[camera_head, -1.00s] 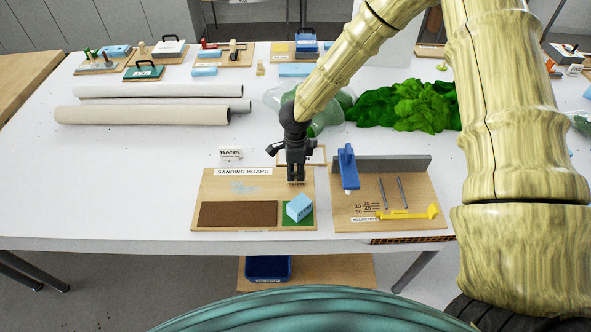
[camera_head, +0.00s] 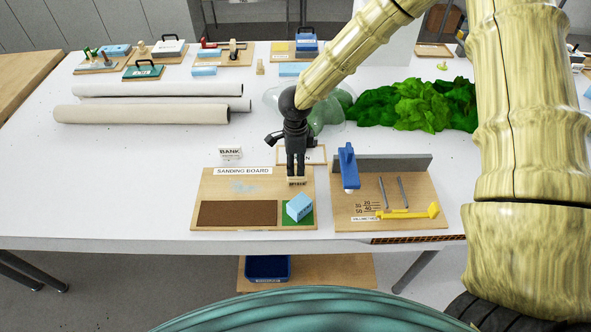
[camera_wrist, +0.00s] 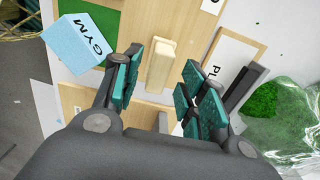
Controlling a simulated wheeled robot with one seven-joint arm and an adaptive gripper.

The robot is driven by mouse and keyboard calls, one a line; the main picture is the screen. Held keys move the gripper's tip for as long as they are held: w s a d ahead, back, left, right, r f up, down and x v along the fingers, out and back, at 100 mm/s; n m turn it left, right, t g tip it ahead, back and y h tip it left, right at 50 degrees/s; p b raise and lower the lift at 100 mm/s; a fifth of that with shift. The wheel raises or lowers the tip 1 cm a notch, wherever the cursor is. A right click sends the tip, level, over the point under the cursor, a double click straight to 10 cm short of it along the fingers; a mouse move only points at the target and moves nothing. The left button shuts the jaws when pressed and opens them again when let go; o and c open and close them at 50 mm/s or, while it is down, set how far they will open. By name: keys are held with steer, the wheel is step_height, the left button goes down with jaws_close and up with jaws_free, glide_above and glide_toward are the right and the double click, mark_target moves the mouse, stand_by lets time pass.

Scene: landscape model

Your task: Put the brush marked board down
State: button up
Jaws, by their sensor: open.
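A small pale wooden block (camera_head: 297,182), which appears to be the brush, stands at the upper right of the sanding board (camera_head: 210,182). Dark lettering on its front is too small to read. In the wrist view the block (camera_wrist: 160,65) shows plain pale wood, between and just beyond my fingers. My gripper (camera_head: 296,173) is just above the block in the head view. In the wrist view my gripper (camera_wrist: 165,88) is open, with a gap between each teal finger pad and the block. The block's underside is hidden.
A blue block (camera_head: 299,207) marked GYM in the wrist view sits on the green patch. A board with a blue tool (camera_head: 348,166) and a yellow tool (camera_head: 410,212) lies to the right. Behind are a framed sign (camera_head: 315,155) and green foliage (camera_head: 415,105).

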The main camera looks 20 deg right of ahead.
mark_target(296, 168)
step_height(296, 168, up, 8)
steer(key=b, duration=0.1)
steer(key=shift+r, duration=0.2)
stand_by(0.5)
